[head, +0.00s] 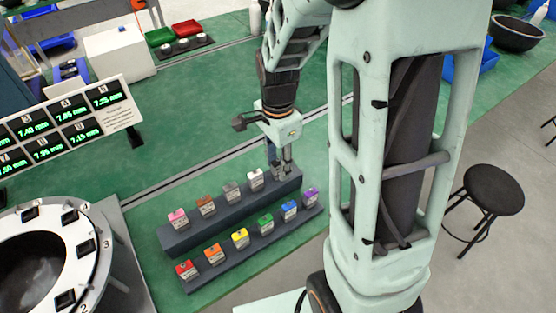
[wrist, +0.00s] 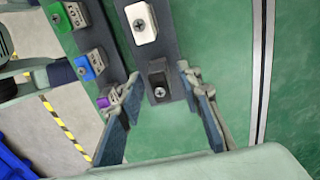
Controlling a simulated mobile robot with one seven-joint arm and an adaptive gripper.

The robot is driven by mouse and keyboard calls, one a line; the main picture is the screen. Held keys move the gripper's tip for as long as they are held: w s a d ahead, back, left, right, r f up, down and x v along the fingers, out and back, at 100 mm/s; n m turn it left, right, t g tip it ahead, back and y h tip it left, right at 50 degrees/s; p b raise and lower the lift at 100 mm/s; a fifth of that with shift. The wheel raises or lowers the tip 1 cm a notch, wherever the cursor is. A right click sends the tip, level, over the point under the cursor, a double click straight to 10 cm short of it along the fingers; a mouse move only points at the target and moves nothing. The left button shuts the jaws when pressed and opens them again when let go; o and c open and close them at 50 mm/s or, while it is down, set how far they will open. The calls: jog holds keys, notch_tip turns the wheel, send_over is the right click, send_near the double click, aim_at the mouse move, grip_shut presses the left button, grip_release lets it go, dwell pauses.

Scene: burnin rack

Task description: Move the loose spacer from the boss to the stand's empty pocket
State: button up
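The dark two-step stand (head: 180,240) holds a row of colour-topped blocks on each step. At the right end of the upper step, a small dark-topped block (wrist: 158,86) with a cross mark sits beyond the white block (wrist: 141,22). I cannot tell whether it is the loose spacer. My gripper (head: 280,170) is low over that end, pointing down. In the wrist view its fingers are apart, one on each side of the dark-topped block; contact cannot be told. No empty pocket shows clearly, and I cannot pick out the boss.
A round white fixture (head: 75,233) with numbered dark stations stands at the lower left. Behind it is a panel (head: 66,125) with green millimetre readings. Red and green trays (head: 187,28) lie at the back. The green table (head: 190,110) is clear behind the stand.

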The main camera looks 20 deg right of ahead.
aim_at(278, 159)
notch_tip(278, 159, up, 12)
dwell(0.5)
